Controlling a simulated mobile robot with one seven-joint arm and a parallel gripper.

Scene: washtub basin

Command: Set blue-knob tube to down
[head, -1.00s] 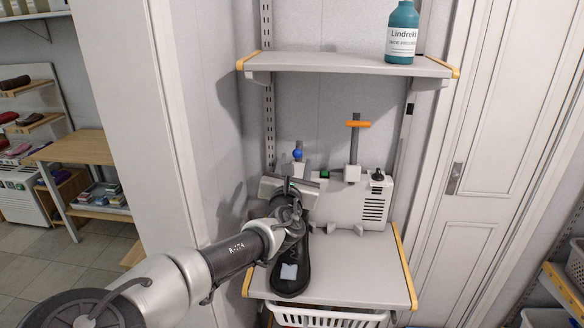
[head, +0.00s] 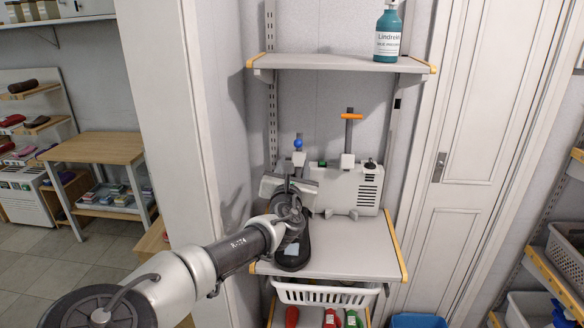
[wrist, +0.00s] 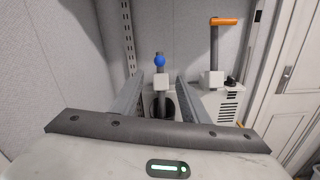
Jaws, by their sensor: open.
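The blue-knob tube (head: 298,144) stands upright at the back left of the grey machine (head: 352,186), its blue ball on top of a short grey stem with a pale block below. In the wrist view the blue knob (wrist: 159,61) shows centred ahead, between and beyond my two fingers. My gripper (wrist: 155,92) is open and empty. In the head view my wrist and arm hide the machine's left part, and my fingertips are hard to make out there. A second post with an orange handle (head: 351,116) rises to the right; it also shows in the wrist view (wrist: 224,22).
An upper shelf (head: 340,64) with a teal bottle (head: 387,35) hangs above. A green button and black knob (head: 370,164) sit on the machine. A white basket (head: 325,294) is below.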

